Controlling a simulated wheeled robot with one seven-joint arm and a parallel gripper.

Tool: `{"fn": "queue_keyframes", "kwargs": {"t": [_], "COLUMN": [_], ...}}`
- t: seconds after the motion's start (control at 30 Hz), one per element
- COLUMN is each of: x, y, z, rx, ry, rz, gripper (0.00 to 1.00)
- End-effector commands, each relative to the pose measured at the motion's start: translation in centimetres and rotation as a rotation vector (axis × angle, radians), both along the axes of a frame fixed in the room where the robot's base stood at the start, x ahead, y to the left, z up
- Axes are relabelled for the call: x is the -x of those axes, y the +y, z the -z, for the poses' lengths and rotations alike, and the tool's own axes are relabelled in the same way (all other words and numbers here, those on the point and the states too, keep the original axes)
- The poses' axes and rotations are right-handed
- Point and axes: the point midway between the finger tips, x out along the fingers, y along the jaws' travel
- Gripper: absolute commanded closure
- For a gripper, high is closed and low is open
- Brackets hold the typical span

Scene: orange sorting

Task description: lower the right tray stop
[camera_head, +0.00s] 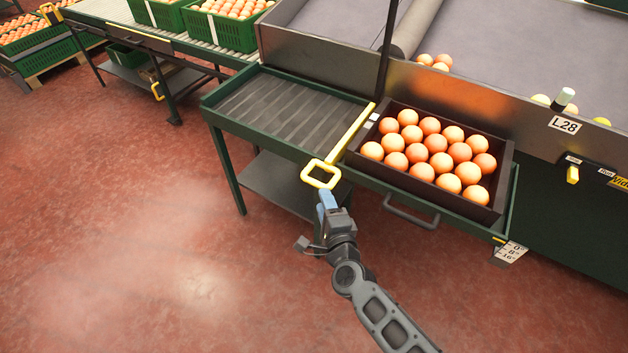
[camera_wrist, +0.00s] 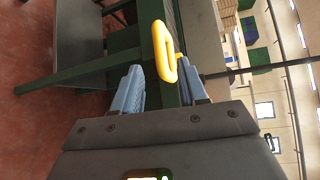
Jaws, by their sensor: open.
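The right tray stop (camera_head: 349,136) is a yellow bar between the roller table and the tray of oranges. It ends in a yellow loop handle (camera_head: 308,177) that juts out past the green front edge. My gripper (camera_head: 326,196) is just in front of and below this handle, with its blue fingers open. In the wrist view the loop handle (camera_wrist: 160,50) stands beyond and between the two parted fingers. I cannot tell whether either finger touches it. Whether the bar is raised or lowered is not clear.
A dark tray (camera_head: 509,180) full of oranges sits right of the stop, with a grey pull handle (camera_head: 411,218) below it. The empty roller table (camera_head: 290,108) lies left. A dark upright post (camera_head: 386,50) rises behind the stop. Open red floor lies in front.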

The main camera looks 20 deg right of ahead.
Motion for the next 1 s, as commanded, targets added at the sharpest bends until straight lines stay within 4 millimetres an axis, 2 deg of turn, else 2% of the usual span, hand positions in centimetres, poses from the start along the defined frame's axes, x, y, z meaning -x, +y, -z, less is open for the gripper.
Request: {"fn": "queue_keyframes", "kwargs": {"t": [0.5,0.67,0.93,1.0], "x": [-6.6,-7.5,-7.6,-7.6], "y": [-0.9,-1.1,-1.1,-1.1], "z": [1.2,1.2,1.1,1.1], "rx": [-0.003,-0.003,-0.002,-0.002], "ry": [-0.001,-0.001,0.000,0.000], "rz": [0.001,0.002,0.000,0.000], "gripper": [0.58,0.58,0.58,0.63]}}
